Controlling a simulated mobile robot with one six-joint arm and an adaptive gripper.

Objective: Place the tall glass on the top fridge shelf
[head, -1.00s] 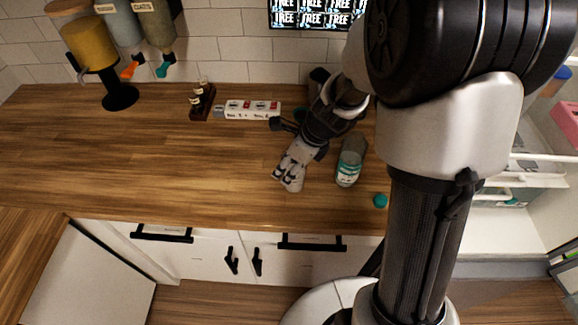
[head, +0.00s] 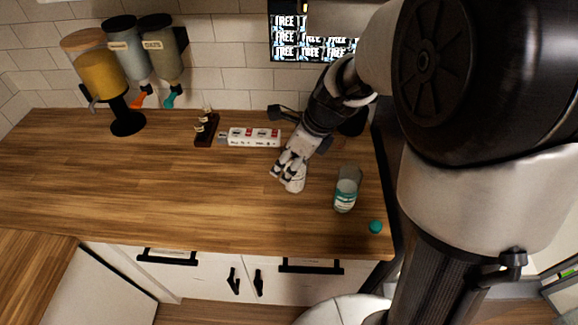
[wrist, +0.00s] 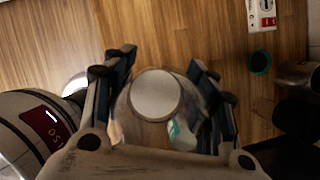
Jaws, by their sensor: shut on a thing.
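My gripper (head: 286,173) is shut on a clear, pale glass, which I take to be the tall glass (head: 294,183). In the wrist view the glass stands between the two fingers, its round whitish end (wrist: 155,94) facing me. My fingers hide part of its sides. In the head view the held glass is over the middle-right of the wooden counter; I cannot tell how high above it. The top fridge shelf cannot be made out in the current views.
A clear bottle with a teal label (head: 346,190) stands on the counter right of my gripper, a teal cap (head: 376,227) near it. A power strip (head: 253,137) and a small dark rack (head: 206,130) sit behind. Dispensers (head: 128,62) stand back left. The left counter is clear.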

